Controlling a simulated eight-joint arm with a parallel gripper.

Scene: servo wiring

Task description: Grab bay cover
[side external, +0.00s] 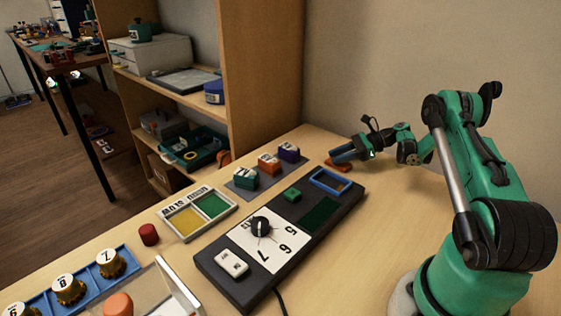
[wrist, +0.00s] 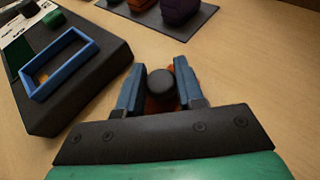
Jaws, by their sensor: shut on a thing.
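The bay cover, an orange-brown piece with a black knob (wrist: 181,80), lies low between my fingers in the wrist view. It also shows as an orange plate (side external: 338,166) under my fingers in the side view, at the table's back near the wall. My gripper (side external: 344,155), with blue fingers, is shut on the cover by its knob; it also shows in the wrist view (wrist: 162,86). The fingers hide part of the cover. I cannot tell whether it touches the table. The blue-rimmed bay (side external: 330,181) on the dark console has no cover over it.
The dark console (side external: 215,268) has a dial (side external: 261,226), a white block and a green block. A grey mat (side external: 246,186) holds green, orange and purple blocks behind it. A two-colour tray (side external: 198,213) and a red cylinder (side external: 149,234) stand left. Bare table surrounds my gripper.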

